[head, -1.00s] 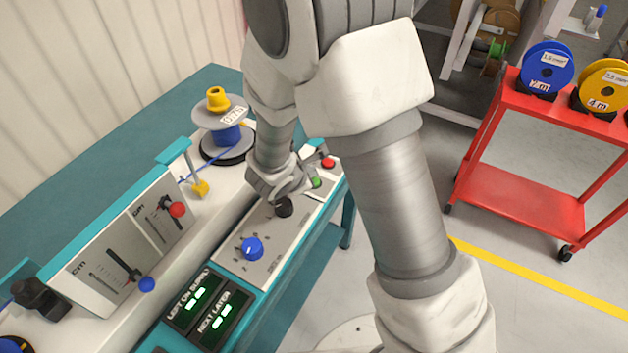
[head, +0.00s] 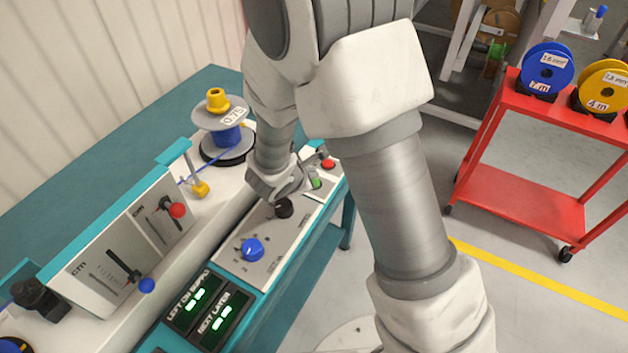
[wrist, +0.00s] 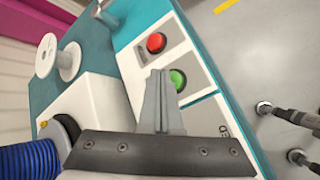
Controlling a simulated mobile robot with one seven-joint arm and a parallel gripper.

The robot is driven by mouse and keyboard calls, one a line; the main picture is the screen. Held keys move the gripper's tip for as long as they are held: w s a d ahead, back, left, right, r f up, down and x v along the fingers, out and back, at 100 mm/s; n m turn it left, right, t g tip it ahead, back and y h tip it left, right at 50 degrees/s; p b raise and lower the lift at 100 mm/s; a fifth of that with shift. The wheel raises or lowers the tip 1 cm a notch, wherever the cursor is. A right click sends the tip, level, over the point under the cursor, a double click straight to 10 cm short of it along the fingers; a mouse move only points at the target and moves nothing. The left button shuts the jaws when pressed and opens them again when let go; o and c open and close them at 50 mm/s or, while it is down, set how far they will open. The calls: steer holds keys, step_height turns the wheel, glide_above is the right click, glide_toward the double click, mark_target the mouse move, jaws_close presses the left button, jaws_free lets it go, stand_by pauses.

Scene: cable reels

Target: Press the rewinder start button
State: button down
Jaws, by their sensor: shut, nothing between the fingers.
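The rewinder's panel (head: 233,268) runs along the front of the teal bench. A green button (head: 316,183) sits near the panel's far end, with a red button (head: 328,163) just beyond it. In the wrist view the green button (wrist: 178,80) is just right of my fingertips, partly covered by them, and the red button (wrist: 156,42) lies further ahead. My gripper (wrist: 158,72) is shut and empty, its tips pointing at the panel beside the green button. I cannot tell whether they touch it. In the head view my wrist hides most of the fingers.
A blue knob (head: 252,249) and a black knob (head: 284,208) are on the panel nearer me. A grey reel with blue cable (head: 222,118) stands on the machine. A red cart (head: 525,200) with reels stands at right, with clear floor between.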

steer(key=shift+f, duration=0.1)
stand_by(0.6)
steer(key=shift+f+b, duration=0.4)
steer(key=shift+b, duration=0.4)
